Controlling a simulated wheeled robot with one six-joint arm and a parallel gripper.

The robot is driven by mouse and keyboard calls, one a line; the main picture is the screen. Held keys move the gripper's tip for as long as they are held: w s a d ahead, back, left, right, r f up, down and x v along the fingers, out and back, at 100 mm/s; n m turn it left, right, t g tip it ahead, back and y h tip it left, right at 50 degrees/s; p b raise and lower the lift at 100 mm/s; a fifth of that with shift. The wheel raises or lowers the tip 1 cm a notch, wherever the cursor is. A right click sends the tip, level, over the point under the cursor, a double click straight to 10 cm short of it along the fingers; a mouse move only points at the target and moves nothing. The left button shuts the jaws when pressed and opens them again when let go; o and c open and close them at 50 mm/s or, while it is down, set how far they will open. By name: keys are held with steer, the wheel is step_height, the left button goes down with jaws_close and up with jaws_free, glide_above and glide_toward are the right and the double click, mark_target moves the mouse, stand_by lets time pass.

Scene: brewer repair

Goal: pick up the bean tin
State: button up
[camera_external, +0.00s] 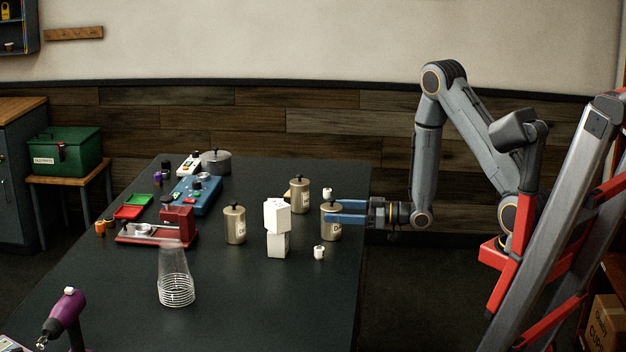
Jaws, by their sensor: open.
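Three similar beige tins with dark lids and small labels stand upright on the dark table. One tin (331,232) is at the right, near the table's right edge. Another tin (300,198) stands behind it, and a third tin (235,228) stands farther left. The labels are too small to tell which is the bean tin. My gripper (338,211) reaches in from the right, level, with its blue fingers open at the right-hand tin. The fingertips overlap that tin's upper body. I cannot tell whether they touch it.
Small white pieces lie in front (319,253) and behind (327,193). The table's front middle is clear.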

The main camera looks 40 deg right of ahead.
mark_target(322, 212)
steer(key=shift+f+p+x, duration=0.2)
steer(key=shift+p+x, duration=0.4)
steer(key=shift+x, duration=0.8)
steer(key=shift+f+p+x, duration=0.2)
steer(key=shift+p+x, duration=0.4)
steer(key=shift+x, duration=0.75)
steer(key=c, duration=1.2)
steer(key=shift+c, duration=0.4)
steer(key=shift+r, duration=0.15)
